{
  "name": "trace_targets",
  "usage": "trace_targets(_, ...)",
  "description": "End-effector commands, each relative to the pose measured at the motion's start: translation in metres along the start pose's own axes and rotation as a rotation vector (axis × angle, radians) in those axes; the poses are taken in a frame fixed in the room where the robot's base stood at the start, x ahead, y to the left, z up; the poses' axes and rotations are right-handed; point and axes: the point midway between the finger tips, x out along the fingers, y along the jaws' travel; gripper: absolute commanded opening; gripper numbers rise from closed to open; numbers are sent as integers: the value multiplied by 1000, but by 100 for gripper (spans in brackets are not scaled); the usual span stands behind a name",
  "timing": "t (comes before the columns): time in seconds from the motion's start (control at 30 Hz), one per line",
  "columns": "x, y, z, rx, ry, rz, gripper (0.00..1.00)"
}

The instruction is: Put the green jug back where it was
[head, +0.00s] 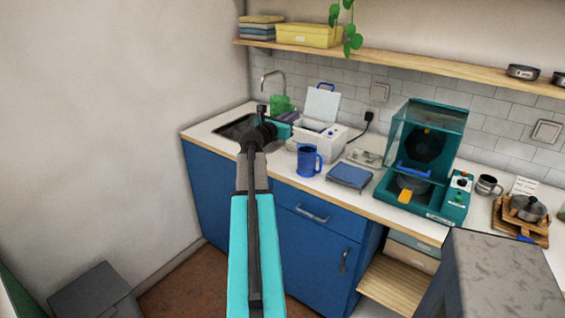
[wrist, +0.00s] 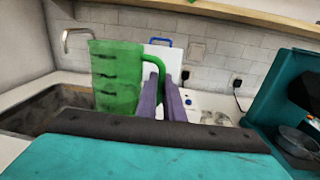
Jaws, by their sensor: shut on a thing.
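The green jug (head: 281,104) is at the back left, near the sink, partly hidden behind my gripper (head: 287,117) in the head view. In the wrist view the green jug (wrist: 116,75) looks upright, with dark marks on its side and its handle to the right. The purple fingers of my gripper (wrist: 163,98) are shut on that handle. The jug's base is hidden by my wrist, so I cannot tell whether it touches the counter.
The sink (head: 236,127) lies left of the jug, below a tap (head: 271,78). A white machine with a raised lid (head: 318,131) stands close right.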

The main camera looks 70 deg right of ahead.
Motion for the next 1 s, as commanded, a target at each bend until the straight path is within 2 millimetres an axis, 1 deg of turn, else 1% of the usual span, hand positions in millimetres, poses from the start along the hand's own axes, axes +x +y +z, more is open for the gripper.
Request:
trace_targets(0.17, 0, 0, -20, -2, 1, 1, 0)
trace_targets(0.8, 0, -2, -114, -2, 1, 1, 0)
trace_targets(0.9, 0, -2, -124, -2, 1, 1, 0)
trace_targets(1.0, 0, -2, -129, -1, -1, 1, 0)
